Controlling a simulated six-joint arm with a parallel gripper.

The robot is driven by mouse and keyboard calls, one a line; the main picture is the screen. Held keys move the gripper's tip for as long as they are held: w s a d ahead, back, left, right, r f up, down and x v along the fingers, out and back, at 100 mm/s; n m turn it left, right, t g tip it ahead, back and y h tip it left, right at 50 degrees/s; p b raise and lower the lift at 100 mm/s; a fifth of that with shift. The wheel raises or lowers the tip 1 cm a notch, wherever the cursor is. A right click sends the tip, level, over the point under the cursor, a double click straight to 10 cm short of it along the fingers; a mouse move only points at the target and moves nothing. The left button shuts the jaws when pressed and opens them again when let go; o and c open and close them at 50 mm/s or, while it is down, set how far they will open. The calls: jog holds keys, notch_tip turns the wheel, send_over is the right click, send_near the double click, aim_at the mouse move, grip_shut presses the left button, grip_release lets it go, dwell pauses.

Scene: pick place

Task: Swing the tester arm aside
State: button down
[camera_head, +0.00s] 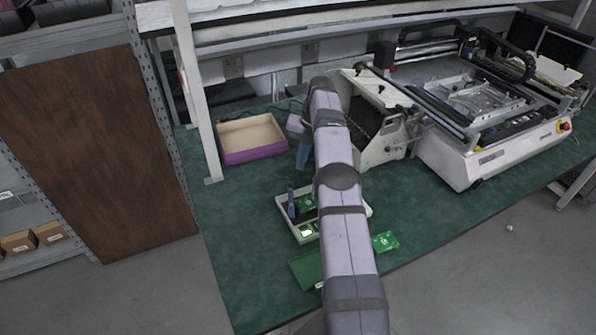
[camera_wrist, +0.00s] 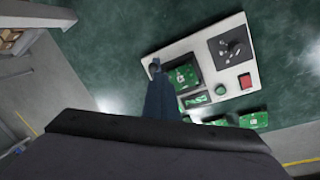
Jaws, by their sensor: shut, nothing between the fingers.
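The tester (camera_head: 283,208) is a pale low box on the green bench, partly hidden behind my arm. In the wrist view the tester (camera_wrist: 205,45) shows a green board in a recess, a green button, a red button and a black square with a knob. My gripper (camera_head: 302,168) is shut and empty, above and behind the tester in the head view. In the wrist view my gripper (camera_wrist: 157,80) overlaps the tester's left edge; contact cannot be told.
A loose green board (camera_head: 385,241) lies right of the tester, and a green panel (camera_head: 307,270) lies in front. A purple-sided open box (camera_head: 252,139) stands at the back left. A white machine (camera_head: 490,150) fills the right. The bench's front left is clear.

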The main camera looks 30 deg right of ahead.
jog(key=s+d+r+m+t+h, duration=0.1)
jog(key=d+r, duration=0.6)
jog(key=r, duration=0.3)
jog(key=s+r+m+y, duration=0.1)
jog(key=s+r+m, duration=0.1)
jog(key=s+r, duration=0.35)
jog(key=s+a+f+m+t+y, duration=0.1)
jog(key=s+a+f+m, duration=0.15)
jog(key=f+m, duration=0.45)
jog(key=s+a+f+m+t+y, duration=0.2)
jog(key=a+f+m, duration=0.25)
jog(key=m, duration=0.45)
jog(key=shift+w+d+f+m+t+h+p, duration=0.2)
jog(key=shift+w+d+f+m+h, duration=0.4)
jog(key=shift+m, duration=2)
jog(key=shift+w+d+f+m+t+h+p, duration=0.1)
jog(key=shift+d+f+m+t+h, duration=0.5)
jog(key=shift+m, duration=2)
jog(key=shift+w+d+r+m+g+h+p, duration=0.1)
jog(key=shift+w+d+m+g+h, duration=0.2)
jog(key=shift+d+m, duration=1.5)
jog(key=shift+w+a+f+m, duration=0.15)
jog(key=shift+a+f+m, duration=0.05)
jog(key=shift+a+m, duration=0.65)
